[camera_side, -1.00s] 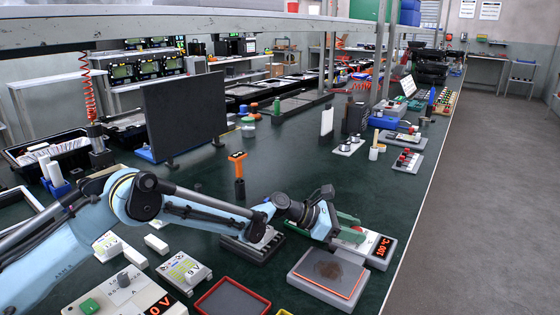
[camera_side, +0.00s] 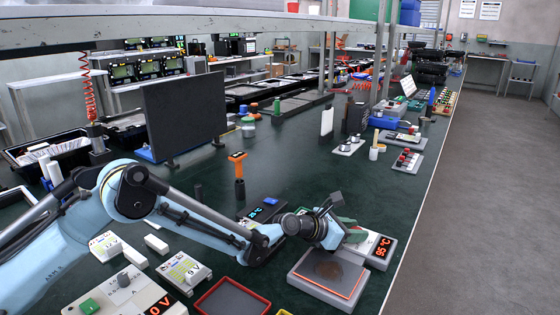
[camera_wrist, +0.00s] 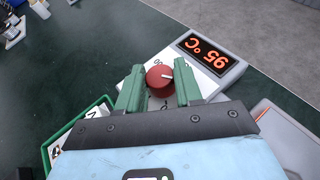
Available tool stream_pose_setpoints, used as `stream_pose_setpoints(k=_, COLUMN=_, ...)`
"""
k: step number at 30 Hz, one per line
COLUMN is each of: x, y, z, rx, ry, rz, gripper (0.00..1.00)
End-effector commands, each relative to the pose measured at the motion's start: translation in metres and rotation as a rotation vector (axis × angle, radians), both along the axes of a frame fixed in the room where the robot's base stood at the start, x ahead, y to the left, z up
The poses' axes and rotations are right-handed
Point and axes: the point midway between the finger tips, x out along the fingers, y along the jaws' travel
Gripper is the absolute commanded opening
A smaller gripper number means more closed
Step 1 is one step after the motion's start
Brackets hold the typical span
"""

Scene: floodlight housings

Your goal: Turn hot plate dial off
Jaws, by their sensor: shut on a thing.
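In the side view my gripper (camera_side: 345,232) hides the dial. The hot plate (camera_side: 312,287) lies just in front of the box, with a dark round patch on its orange-edged top.
A red-rimmed tray (camera_side: 232,300) and a white meter box (camera_side: 185,272) lie to the left. An orange-topped post (camera_side: 238,175) stands behind my arm. The table's right edge is close to the control box.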

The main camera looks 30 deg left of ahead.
Motion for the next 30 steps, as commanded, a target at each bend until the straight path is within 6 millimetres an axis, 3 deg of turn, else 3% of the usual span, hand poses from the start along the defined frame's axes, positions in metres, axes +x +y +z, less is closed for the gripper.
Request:
stream_pose_setpoints(k=11, x=-0.0001, y=0.0011, z=-0.0003, rx=0.002, ry=-0.001, rz=0.011, gripper=0.04)
stream_pose_setpoints(k=12, x=-0.0001, y=0.0011, z=-0.0003, rx=0.002, ry=-0.001, rz=0.011, gripper=0.41)
stream_pose_setpoints(k=16, x=0.0, y=0.001, z=0.0, rx=0.001, ry=-0.002, rz=0.01, gripper=0.6)
stream_pose_setpoints(k=30, x=-0.0092, y=0.0065, z=0.005, rx=0.0, ry=-0.001, rz=0.011, gripper=0.6)
